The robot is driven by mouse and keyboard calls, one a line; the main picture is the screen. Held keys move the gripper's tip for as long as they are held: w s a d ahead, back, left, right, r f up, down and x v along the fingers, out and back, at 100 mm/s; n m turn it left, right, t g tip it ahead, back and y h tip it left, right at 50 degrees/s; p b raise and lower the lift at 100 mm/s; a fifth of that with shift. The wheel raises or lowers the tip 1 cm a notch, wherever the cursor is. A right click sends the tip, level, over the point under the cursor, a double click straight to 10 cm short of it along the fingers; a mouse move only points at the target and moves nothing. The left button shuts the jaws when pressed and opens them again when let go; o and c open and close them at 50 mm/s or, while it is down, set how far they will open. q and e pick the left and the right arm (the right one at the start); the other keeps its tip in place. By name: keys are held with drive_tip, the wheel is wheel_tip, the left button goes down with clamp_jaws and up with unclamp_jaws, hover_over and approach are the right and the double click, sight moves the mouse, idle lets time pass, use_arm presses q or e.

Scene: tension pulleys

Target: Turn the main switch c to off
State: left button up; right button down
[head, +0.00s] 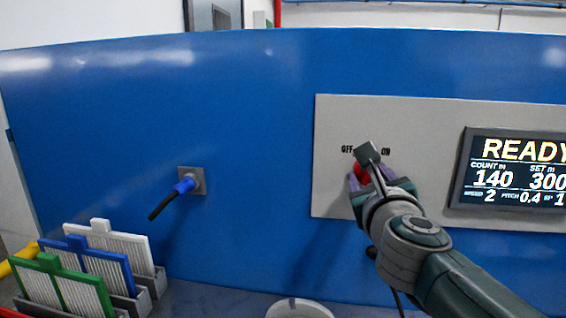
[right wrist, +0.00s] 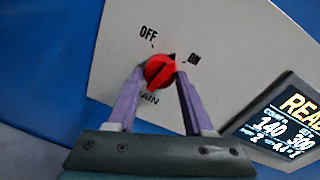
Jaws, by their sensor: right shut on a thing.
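The main switch is a round red knob (right wrist: 158,71) on a light grey panel (right wrist: 112,60), with OFF printed at its upper left, ON at its upper right and MAIN, partly hidden, below. Its raised grip tilts up to the right, and a dark tip at its upper right lies between the marks, seemingly nearer ON. My right gripper (right wrist: 160,76) has a purple finger on each side of the knob and is shut on it. In the head view the red knob (head: 361,172) is mostly hidden behind my right gripper (head: 366,181). My left gripper is not in view.
A display (head: 517,170) reading READY stands right of the switch. White, blue and green filter panels (head: 85,265) stand at lower left. A white round container (head: 299,308) is at bottom centre.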

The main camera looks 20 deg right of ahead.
drive_tip(key=n+p, duration=0.2)
drive_tip(key=n, duration=0.3)
drive_tip(key=shift+r+g, duration=0.15)
drive_tip(key=shift+g, duration=0.15)
drive_tip(key=n+p, duration=0.1)
drive_tip(key=n, duration=0.2)
drive_tip(key=shift+a, duration=0.1)
drive_tip(key=shift+n+h+p, duration=0.3)
drive_tip(key=shift+n+p, duration=0.2)
drive_tip(key=shift+n, duration=0.8)
drive_tip(key=shift+g, duration=0.3)
drive_tip(key=shift+c, duration=1.5)
unclamp_jaws()
